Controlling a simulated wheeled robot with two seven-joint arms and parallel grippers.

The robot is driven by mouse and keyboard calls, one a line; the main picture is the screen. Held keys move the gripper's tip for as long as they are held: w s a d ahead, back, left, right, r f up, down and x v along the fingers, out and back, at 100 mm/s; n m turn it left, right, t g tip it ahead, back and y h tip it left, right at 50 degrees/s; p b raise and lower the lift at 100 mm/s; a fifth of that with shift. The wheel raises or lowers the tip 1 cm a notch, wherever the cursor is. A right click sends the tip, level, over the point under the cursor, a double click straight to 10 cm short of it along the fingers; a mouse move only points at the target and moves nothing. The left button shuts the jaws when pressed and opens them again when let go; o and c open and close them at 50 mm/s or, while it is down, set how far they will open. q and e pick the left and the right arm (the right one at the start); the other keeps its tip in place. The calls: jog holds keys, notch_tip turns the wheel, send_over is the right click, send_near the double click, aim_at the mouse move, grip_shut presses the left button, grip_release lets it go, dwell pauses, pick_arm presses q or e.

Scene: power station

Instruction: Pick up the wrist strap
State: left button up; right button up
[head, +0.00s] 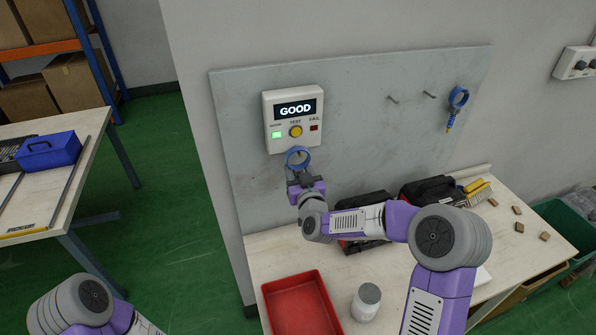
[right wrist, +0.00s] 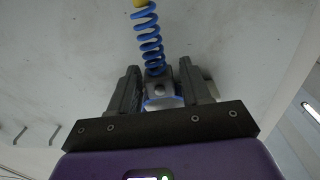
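A blue wrist strap (head: 297,157) is just under the tester (head: 292,118) on the wall panel, its ring showing in front of my right gripper (head: 304,181). In the right wrist view, the fingers of this gripper (right wrist: 160,80) lie close on both sides of the strap's grey clasp (right wrist: 160,91) and appear shut on it. The strap's blue coiled cord (right wrist: 150,40) runs away from the clasp to a yellow end. The tester screen reads GOOD and a green light is lit. My left gripper is out of view.
A second blue strap (head: 457,98) hangs on the panel (head: 375,120) at the right, beside two bare pegs. The bench below holds a red tray (head: 302,312), a jar (head: 366,301) and black-and-red cases (head: 430,192). A blue toolbox (head: 49,150) stands on the left table.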

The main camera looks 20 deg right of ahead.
grip_shut()
jog(key=shift+r, duration=1)
jog(key=s+b, duration=0.9)
jog(key=s, duration=0.9)
jog(key=shift+a+f, duration=0.15)
jog(key=shift+f, duration=0.1)
